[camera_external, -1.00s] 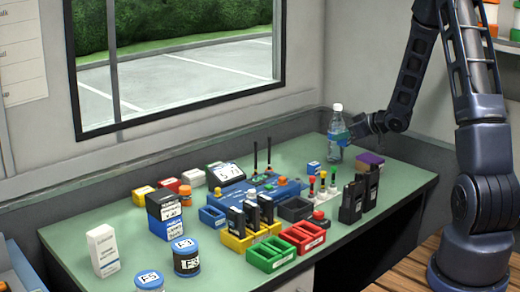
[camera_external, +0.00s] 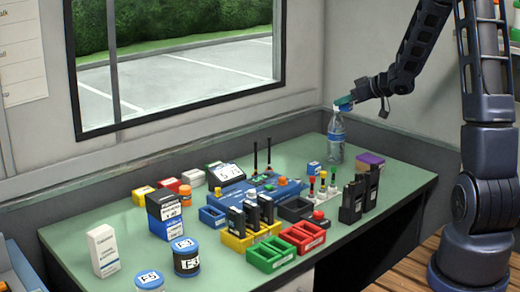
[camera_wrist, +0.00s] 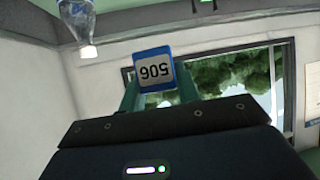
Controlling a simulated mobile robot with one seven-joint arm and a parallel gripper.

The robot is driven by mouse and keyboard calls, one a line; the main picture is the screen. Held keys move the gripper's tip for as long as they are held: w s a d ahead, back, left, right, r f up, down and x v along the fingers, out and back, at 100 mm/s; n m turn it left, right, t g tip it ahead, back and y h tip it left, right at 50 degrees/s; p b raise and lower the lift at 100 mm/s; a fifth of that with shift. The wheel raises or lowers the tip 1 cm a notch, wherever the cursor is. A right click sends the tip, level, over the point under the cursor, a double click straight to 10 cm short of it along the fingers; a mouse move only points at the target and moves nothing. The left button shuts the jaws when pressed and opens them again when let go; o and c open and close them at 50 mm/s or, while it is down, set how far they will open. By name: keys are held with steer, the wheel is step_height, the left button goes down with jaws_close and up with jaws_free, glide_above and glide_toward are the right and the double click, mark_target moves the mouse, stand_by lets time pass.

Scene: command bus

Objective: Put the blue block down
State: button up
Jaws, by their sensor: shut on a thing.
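The blue block (camera_wrist: 153,70), with a white face marked with dark digits, is held between my teal fingertips in the wrist view. My gripper (camera_external: 346,101) is shut on it. In the external view my gripper is raised above the back right of the green table (camera_external: 225,268), by the top of the water bottle. The block is small there and hard to make out against the fingers and the bottle cap. I cannot tell whether the gripper touches the bottle.
The clear bottle (camera_external: 336,145) stands upright at the table's back right. Colored trays (camera_external: 270,254), black radios (camera_external: 352,202), a purple-topped block (camera_external: 371,159) and a small blue-and-white block (camera_external: 314,168) occupy the right half. Bare table shows along the front left and right edges.

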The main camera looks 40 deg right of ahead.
steer(key=shift+w+d+r, duration=0.15)
steer(key=shift+d+r, duration=0.1)
steer(key=shift+r, duration=0.1)
steer(key=w+d+m+h, duration=0.1)
steer(key=w+d, duration=0.5)
steer(key=d, duration=0.4)
steer(key=w+d+m+h, duration=0.1)
steer(key=w+d, duration=0.5)
steer(key=d, duration=0.5)
glide_above(349, 154)
step_height(349, 154, down, 5)
step_height(349, 154, down, 20)
steer(key=shift+s+f, duration=0.1)
steer(key=shift+s, duration=0.05)
steer(key=o, duration=1)
steer(key=shift+f, duration=0.1)
steer(key=shift+c, duration=0.2)
steer(key=shift+s+r, duration=0.15)
steer(key=shift+r, duration=0.1)
steer(key=shift+v, duration=3.6)
